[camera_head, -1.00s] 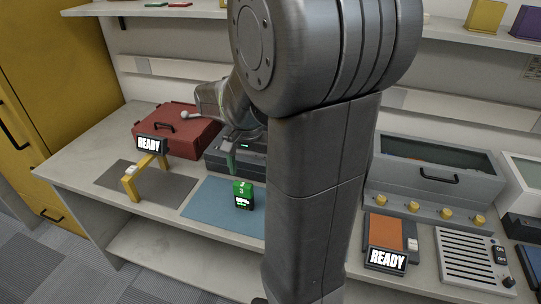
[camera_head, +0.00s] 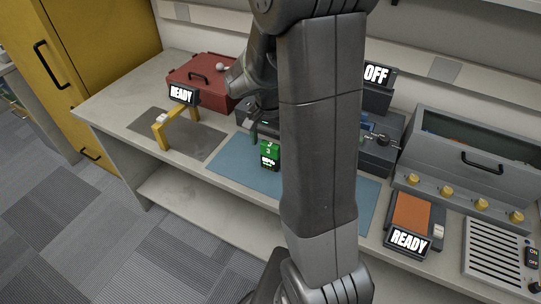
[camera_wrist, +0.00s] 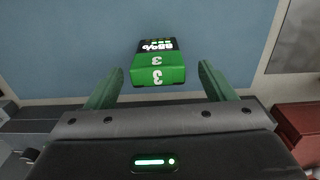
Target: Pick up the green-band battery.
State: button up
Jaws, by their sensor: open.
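The green-band battery (camera_head: 270,152) stands on the blue mat, with a green top marked 3 and a black front with a readout. In the wrist view the battery (camera_wrist: 158,68) lies just beyond and between the fingertips, showing "3" and a percent readout that looks like 85%. My gripper (camera_wrist: 160,85) is open, with a green finger on each side and a gap between each finger and the battery. In the head view my gripper (camera_head: 256,130) is just behind the battery, partly hidden by my own arm.
The blue mat (camera_head: 235,162) is otherwise clear where visible. A yellow stand with a READY sign (camera_head: 182,95) is at left, before a red case (camera_head: 205,78). A grey device with an OFF sign (camera_head: 376,74) is behind my arm. An orange-topped unit (camera_head: 411,214) is at right.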

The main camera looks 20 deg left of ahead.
aim_at(271, 152)
notch_tip(271, 152, down, 4)
jog(key=shift+d+f, duration=0.1)
jog(key=shift+d, duration=0.05)
jog(key=shift+c, duration=0.5)
jog(key=c, duration=1)
